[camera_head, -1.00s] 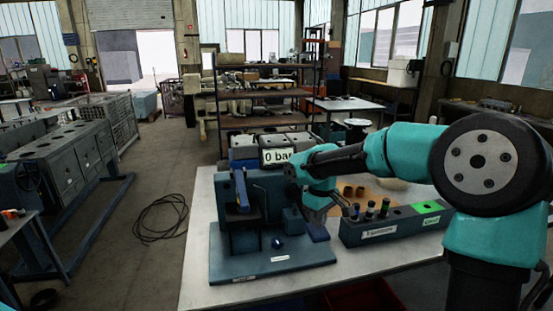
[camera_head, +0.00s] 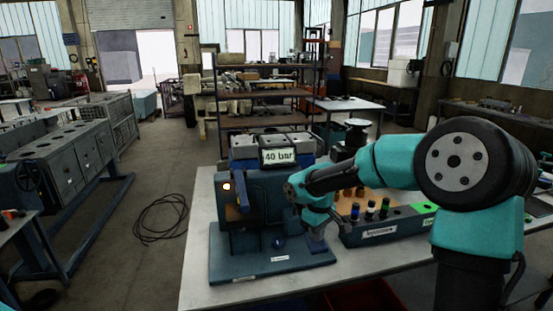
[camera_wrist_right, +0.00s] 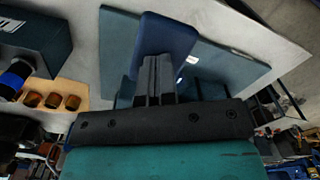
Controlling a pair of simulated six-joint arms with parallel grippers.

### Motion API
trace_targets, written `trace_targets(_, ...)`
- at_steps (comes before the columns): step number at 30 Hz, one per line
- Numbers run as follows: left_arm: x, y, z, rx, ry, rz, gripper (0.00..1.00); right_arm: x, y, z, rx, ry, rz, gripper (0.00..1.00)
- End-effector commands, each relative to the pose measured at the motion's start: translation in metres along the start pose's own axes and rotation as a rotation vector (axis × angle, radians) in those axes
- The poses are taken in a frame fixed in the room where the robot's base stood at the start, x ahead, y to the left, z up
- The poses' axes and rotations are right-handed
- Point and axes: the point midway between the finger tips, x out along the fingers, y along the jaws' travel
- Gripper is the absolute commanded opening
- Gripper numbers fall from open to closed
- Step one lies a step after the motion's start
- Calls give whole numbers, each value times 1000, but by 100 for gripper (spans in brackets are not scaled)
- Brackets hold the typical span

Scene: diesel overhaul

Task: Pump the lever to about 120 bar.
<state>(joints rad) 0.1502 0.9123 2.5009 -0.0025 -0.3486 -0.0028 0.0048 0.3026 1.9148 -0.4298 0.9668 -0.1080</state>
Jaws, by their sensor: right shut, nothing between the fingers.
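The test stand (camera_head: 262,205) is a dark blue-green rig on the bench. Its display (camera_head: 278,157) reads 40 bar. The lever's blue end (camera_head: 317,244) sticks out low at the stand's right side, and it shows large in the right wrist view (camera_wrist_right: 168,35). My right gripper (camera_head: 317,226) is right above the lever end. In the right wrist view its fingers (camera_wrist_right: 156,75) are shut with nothing between them and overlap the lever end; they seem to rest on it. My left gripper is out of view.
A lamp glows on the stand's upper left (camera_head: 227,187). Brown rings (camera_wrist_right: 52,100) sit in a wooden block close by. The bench front (camera_head: 215,292) is clear.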

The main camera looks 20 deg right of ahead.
Motion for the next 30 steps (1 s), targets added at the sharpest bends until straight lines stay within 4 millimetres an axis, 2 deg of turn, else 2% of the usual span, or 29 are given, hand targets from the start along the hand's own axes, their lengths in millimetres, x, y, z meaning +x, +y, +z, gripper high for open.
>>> trace_targets(13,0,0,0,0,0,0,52,24,0,-1,0,-3,-1,0)
trace_targets(20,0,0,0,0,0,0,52,14,0,0,0,-1,0,0)
trace_targets(30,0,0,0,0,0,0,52,-18,-1,1,0,1,0,0)
